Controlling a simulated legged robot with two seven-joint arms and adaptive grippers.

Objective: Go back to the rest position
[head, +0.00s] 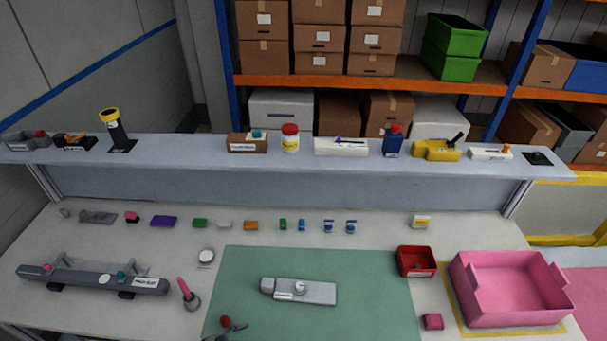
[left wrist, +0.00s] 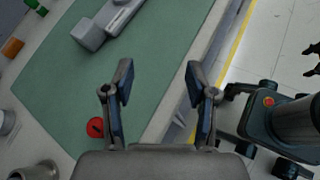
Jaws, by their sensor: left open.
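The grey dashboard module (head: 305,291) lies on the green mat (head: 370,262), with a round white knob on top; its end shows in the left wrist view (left wrist: 95,32). My left gripper (left wrist: 160,85) is open and empty, its two fingers apart above the mat's front edge. In the head view only bits of this gripper (head: 230,330) show at the bottom edge. A small red round thing (left wrist: 95,127) lies beside its left finger; it also shows in the head view (head: 225,321). My right gripper is absent from the head view; a dark pronged shape at the left wrist view's right edge may be it.
A red bin (head: 416,262), a pink tray (head: 510,290) and a pink cube (head: 432,321) stand right of the mat. A long grey bar (head: 92,281) and a pink-tipped tool (head: 187,295) stand left. Small parts line the back below a shelf (head: 200,150).

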